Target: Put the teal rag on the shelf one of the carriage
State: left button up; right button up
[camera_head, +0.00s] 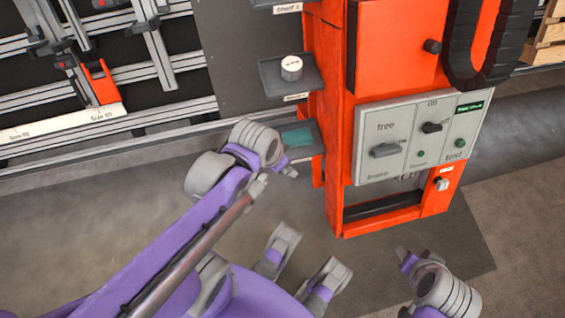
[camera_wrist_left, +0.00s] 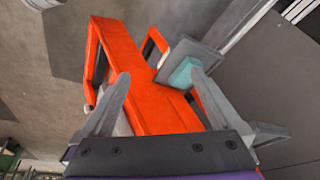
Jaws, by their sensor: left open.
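The teal rag (camera_head: 299,137) lies on the lowest shelf (camera_head: 315,149) of the orange carriage (camera_head: 326,60), its left part close behind my left wrist in the head view. In the left wrist view the rag (camera_wrist_left: 182,73) shows on the grey shelf plate (camera_wrist_left: 190,52), beside the right fingertip. My left gripper (camera_wrist_left: 162,88) is open with nothing seen held between its fingers; in the head view its fingers are mostly hidden by the wrist. My right gripper (camera_head: 402,254) is at the lower right, away from the carriage; its jaws are unclear.
A middle shelf (camera_head: 272,80) above the rag holds a white round-topped part (camera_head: 291,67). A grey control panel (camera_head: 420,137) with switches is on the carriage front. A rail frame (camera_head: 150,75) stands at the left. The floor below the shelves is clear.

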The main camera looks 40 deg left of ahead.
pick_arm(q)
jog(key=shift+s+d+r+n+t, duration=0.2)
jog(key=shift+s+d+r+n, duration=0.1)
jog(key=shift+s+d+n, duration=0.25)
jog(key=shift+s+d+r+n+t, duration=0.25)
jog(key=shift+s+d+n, duration=0.1)
jog(key=shift+s+d, duration=0.3)
dwell(0.5)
